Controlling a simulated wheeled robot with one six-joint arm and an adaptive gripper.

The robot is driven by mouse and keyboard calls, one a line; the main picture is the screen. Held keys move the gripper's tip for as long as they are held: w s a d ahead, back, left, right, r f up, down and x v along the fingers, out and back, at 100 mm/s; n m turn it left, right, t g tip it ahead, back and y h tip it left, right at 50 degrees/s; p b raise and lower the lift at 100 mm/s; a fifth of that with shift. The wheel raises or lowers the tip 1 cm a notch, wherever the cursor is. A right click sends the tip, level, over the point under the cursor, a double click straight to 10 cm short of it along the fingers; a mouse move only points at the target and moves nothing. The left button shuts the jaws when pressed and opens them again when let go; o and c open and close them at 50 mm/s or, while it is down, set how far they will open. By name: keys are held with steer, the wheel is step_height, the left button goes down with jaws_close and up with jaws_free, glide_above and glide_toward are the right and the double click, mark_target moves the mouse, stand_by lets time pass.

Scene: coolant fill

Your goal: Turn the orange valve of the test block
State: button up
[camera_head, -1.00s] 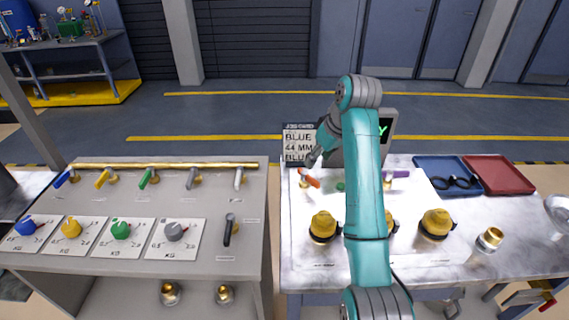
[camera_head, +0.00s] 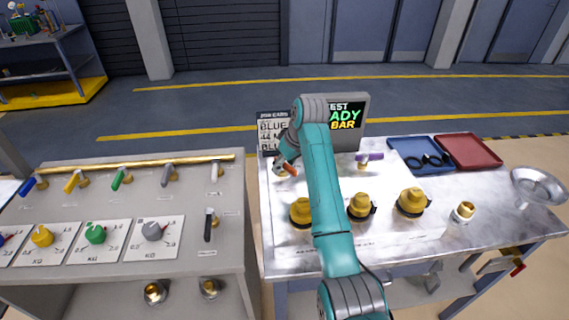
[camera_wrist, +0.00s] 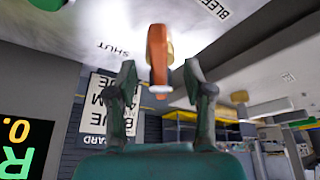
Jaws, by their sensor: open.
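The orange valve handle (camera_head: 289,169) stands at the left end of the test block on the right bench. In the wrist view the orange handle (camera_wrist: 158,50) points towards my gripper, with a brass part behind it. My gripper (camera_wrist: 160,68) is open, one finger on each side of the handle's end, with a visible gap on both sides. In the head view my gripper (camera_head: 281,165) is at the handle and partly covers it. The word SHUT is printed beside the valve, and lettering starting BLEE is on the other side.
A purple handle (camera_head: 369,157) and several brass caps (camera_head: 411,202) are on the same block. A job card (camera_head: 272,133) and a display screen (camera_head: 345,115) stand behind. Blue (camera_head: 408,143) and red (camera_head: 478,150) trays lie at the right. A valve panel (camera_head: 120,200) stands left.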

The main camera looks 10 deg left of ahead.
jaws_close()
steer(key=shift+a+m, duration=0.1)
steer(key=shift+m, duration=0.2)
steer(key=m+h, duration=0.1)
steer(key=m, duration=0.1)
steer(key=shift+s+a+m+t, duration=0.1)
steer(key=shift+s+m+t, duration=0.05)
steer(key=shift+m+t, duration=0.2)
steer(key=shift+s+a+m+t+h, duration=0.1)
steer(key=shift+m+t+h, duration=0.15)
steer(key=shift+m, duration=0.6)
steer(key=shift+a+m+t+h, duration=0.1)
steer(key=shift+m+h, duration=0.25)
steer(key=shift+m, duration=0.45)
steer(key=shift+d, duration=0.1)
